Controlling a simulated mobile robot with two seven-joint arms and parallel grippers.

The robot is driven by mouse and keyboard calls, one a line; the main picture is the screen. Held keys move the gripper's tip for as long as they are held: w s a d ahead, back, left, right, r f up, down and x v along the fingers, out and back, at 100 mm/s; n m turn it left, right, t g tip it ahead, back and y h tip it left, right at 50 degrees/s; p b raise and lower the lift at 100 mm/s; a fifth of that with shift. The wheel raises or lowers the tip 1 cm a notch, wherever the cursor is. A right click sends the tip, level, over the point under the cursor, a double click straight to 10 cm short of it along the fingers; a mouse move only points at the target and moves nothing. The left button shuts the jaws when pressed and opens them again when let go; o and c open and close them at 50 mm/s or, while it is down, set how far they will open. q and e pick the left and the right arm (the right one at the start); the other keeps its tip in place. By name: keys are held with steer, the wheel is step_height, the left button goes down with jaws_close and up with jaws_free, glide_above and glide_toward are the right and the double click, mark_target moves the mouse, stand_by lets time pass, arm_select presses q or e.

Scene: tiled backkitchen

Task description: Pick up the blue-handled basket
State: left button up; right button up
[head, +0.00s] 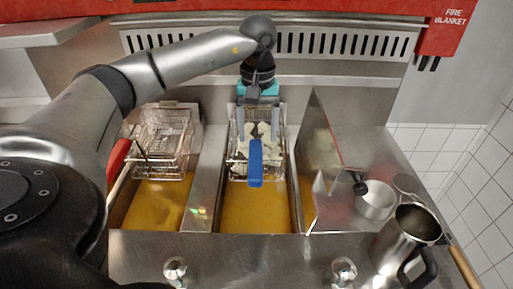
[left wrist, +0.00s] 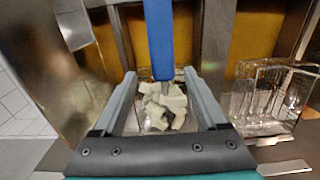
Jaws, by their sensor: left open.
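The blue-handled basket (head: 236,172) is a wire fry basket over the middle oil vat, with pale pieces of food in it. Its blue handle (head: 256,163) points toward me; in the left wrist view the handle (left wrist: 159,40) enters from the top. My left gripper (head: 257,122) reaches in from above at the back of the basket, pointing down. In the left wrist view its two open fingers (left wrist: 160,80) stand on either side of the food and the handle's inner end. Nothing is clamped between them. My right gripper is not in view.
A second wire basket (head: 163,140) sits over the left vat, with a red handle (head: 118,160) beside it. At the right are a metal divider (head: 318,135), a steel jug (head: 412,232) and a small steel pot (head: 376,200). A slotted steel back panel (head: 340,43) rises behind.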

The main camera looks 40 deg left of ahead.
mark_target(256, 141)
arm_select(q)
steer(key=f, duration=0.4)
steer(key=shift+a+f, duration=0.25)
steer(key=shift+f, duration=0.15)
jaws_close()
steer(key=shift+r, duration=0.1)
stand_by(0.9)
